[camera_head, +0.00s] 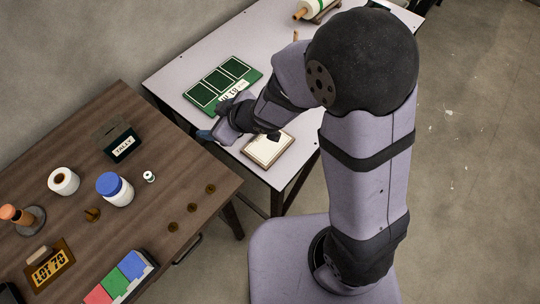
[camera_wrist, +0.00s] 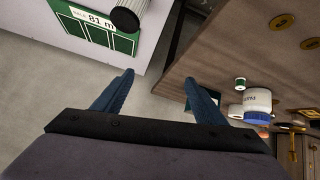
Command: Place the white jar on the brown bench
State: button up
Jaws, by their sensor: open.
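A white jar with a blue lid (camera_head: 115,190) stands upright on the brown bench (camera_head: 205,213). It also shows in the wrist view (camera_wrist: 257,103), with dark lettering on its side. A second white cylinder with a dark round end (camera_wrist: 126,19) shows at the top of the wrist view beside the green board; I cannot tell whether it is a jar, and the arm seems to hide it in the head view. My gripper (camera_wrist: 159,76) is open, with nothing between its blue fingers. It is above the gap between the bench and the pale table (camera_head: 190,62), apart from both cylinders.
The pale table bears a green board (camera_head: 222,82) and a framed panel (camera_head: 268,149). The bench's far right corner is bare.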

jog(key=s+d+m+g+h, duration=0.1)
jog(key=d+m+h, duration=0.2)
jog(key=d, duration=0.6)
jog(key=s+d+m+h, duration=0.2)
jog(key=d+m+h, duration=0.1)
jog(key=d, duration=0.7)
jog(key=s+d+m+g, duration=0.2)
jog(key=s+d, duration=0.1)
jog(key=s, duration=0.3)
jog(key=s+d+m+g, duration=0.3)
jog(key=s, duration=0.4)
jog(key=shift+m+h, duration=0.3)
jog(key=shift+r, duration=0.1)
